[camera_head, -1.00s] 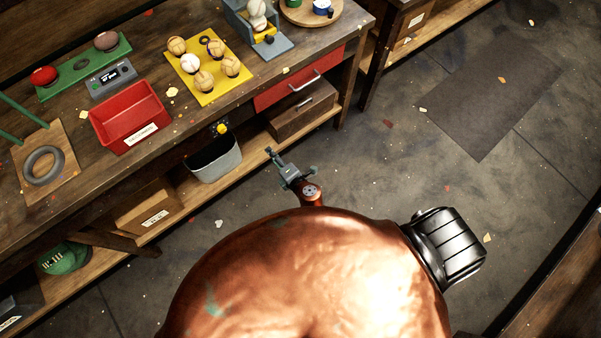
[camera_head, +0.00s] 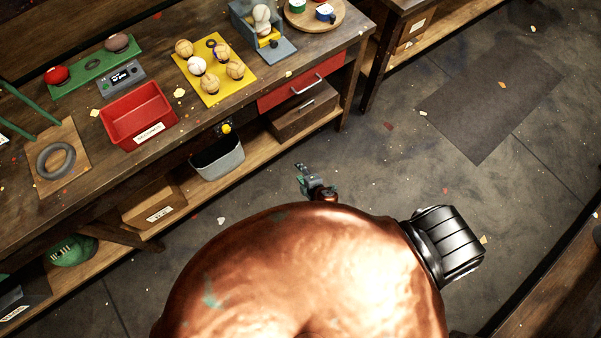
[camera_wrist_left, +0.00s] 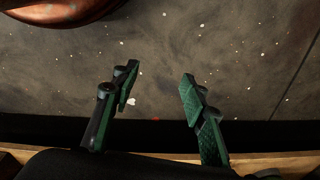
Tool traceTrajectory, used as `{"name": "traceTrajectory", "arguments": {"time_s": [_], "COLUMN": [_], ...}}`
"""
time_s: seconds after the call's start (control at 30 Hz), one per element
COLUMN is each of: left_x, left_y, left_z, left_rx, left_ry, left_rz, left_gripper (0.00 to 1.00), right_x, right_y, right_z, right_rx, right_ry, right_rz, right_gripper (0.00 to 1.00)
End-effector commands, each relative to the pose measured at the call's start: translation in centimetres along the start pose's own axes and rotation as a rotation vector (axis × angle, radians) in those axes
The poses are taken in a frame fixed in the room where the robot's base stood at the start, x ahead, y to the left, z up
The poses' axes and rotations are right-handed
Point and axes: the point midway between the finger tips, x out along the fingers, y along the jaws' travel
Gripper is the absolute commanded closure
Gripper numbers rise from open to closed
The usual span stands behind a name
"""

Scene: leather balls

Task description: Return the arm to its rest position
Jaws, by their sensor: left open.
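My left gripper (camera_wrist_left: 159,82) shows in the left wrist view. Its two green-padded fingers are wide apart and empty, over the dark floor. The left arm is hidden in the head view.
The workbench (camera_head: 110,178) carries a red tray (camera_head: 172,118), a yellow board (camera_head: 213,98) with several balls and a dark ring (camera_head: 41,162). A grey bin (camera_head: 218,163) stands on its lower shelf. Open floor (camera_head: 390,185) lies right of the bench.

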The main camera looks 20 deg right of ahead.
Motion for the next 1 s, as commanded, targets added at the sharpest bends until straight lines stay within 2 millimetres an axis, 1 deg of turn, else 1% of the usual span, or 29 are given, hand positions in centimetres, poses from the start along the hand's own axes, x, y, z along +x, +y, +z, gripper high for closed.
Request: {"name": "traceTrajectory", "arguments": {"time_s": [0.53,0.57,0.63,0.67,0.77,0.8,0.87,0.9,0.97,1.0], "left_x": [0.0,0.1,0.5,0.8,2.7,3.7,5.2,6.2,7.7,8.5], "left_y": [0.0,0.0,0.0,0.0,0.1,0.1,0.1,0.1,0.1,0.1], "left_z": [0.0,0.1,0.4,0.6,2.0,2.8,4.1,5.1,6.6,7.6], "left_rx": [0.000,0.000,0.001,0.002,0.007,0.010,0.016,0.019,0.025,0.029], "left_ry": [0.000,-0.001,-0.003,-0.005,-0.016,-0.021,-0.027,-0.032,-0.039,-0.043], "left_rz": [0.000,0.000,0.000,0.000,0.000,-0.001,-0.001,-0.002,-0.002,-0.003], "left_gripper": [0.60,0.60,0.60,0.60,0.60,0.60,0.60,0.60,0.60,0.60], "right_x": [0.0,0.0,0.0,0.0,-0.1,-0.3,-0.8,-1.4,-2.5,-3.3], "right_y": [-0.1,-0.2,-1.1,-1.9,-5.9,-8.1,-11.8,-14.5,-18.4,-20.9], "right_z": [0.0,0.1,0.6,1.1,3.3,4.5,6.4,7.7,9.5,10.6], "right_rx": [0.000,0.003,0.021,0.037,0.128,0.181,0.269,0.332,0.426,0.489], "right_ry": [0.000,-0.001,-0.009,-0.015,-0.048,-0.069,-0.105,-0.132,-0.176,-0.207], "right_rz": [-0.001,-0.003,-0.019,-0.032,-0.098,-0.133,-0.190,-0.228,-0.282,-0.316], "right_gripper": [0.61,0.61,0.61,0.61,0.61,0.61,0.61,0.61,0.61,0.61]}}
